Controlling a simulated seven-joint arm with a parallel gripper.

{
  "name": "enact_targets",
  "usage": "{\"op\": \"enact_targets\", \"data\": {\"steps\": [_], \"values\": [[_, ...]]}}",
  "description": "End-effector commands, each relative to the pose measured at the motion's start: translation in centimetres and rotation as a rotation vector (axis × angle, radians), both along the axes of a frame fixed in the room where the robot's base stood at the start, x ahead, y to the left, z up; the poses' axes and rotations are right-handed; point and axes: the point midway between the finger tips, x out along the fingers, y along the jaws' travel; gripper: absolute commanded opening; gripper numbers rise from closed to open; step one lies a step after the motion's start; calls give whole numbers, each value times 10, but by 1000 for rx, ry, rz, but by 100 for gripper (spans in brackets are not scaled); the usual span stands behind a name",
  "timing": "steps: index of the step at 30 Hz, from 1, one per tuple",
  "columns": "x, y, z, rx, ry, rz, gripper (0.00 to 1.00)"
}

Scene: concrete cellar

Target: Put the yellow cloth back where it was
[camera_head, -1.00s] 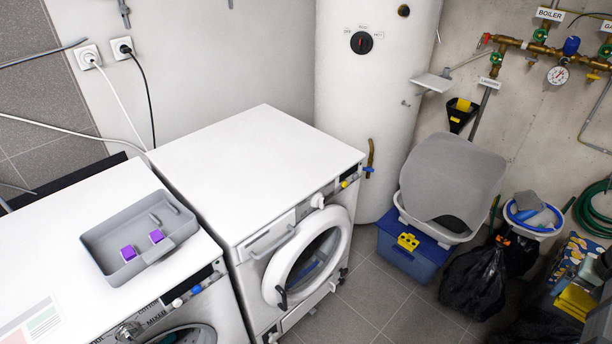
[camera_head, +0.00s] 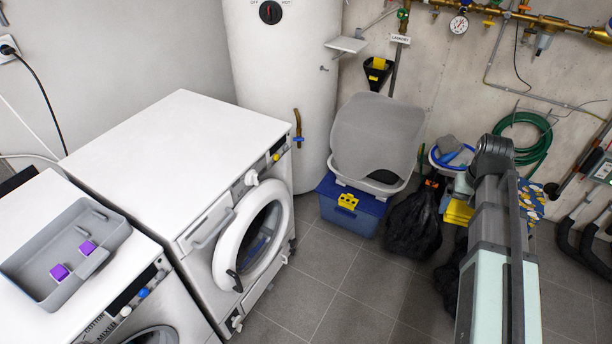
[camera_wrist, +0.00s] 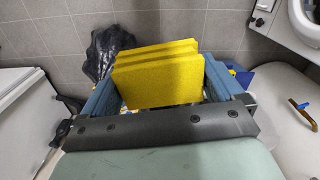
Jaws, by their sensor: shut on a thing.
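The yellow cloth (camera_wrist: 155,78) shows in the wrist view as a flat, folded stack of yellow layers. It stands between the two blue-grey fingers of my gripper (camera_wrist: 163,66), which is shut on it. Behind it are grey floor tiles and a black bag. In the head view, a yellow patch (camera_head: 457,212) shows just left of my arm, probably the same cloth. I cannot tell which spot the cloth came from.
A washing machine (camera_head: 190,170) and a grey tray (camera_head: 25,262) are further left. Floor (camera_head: 335,290) in front is clear.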

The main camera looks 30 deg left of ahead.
Motion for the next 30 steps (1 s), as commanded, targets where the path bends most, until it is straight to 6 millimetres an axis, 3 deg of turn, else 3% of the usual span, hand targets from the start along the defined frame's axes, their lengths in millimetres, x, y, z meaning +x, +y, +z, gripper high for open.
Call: {"op": "enact_targets", "data": {"steps": [3, 14, 30], "values": [[-6, 36, 1, 0, 0, 59, 66], [-32, 136, 7, 0, 0, 226, 66], [-89, 286, 18, 0, 0, 476, 66]]}}
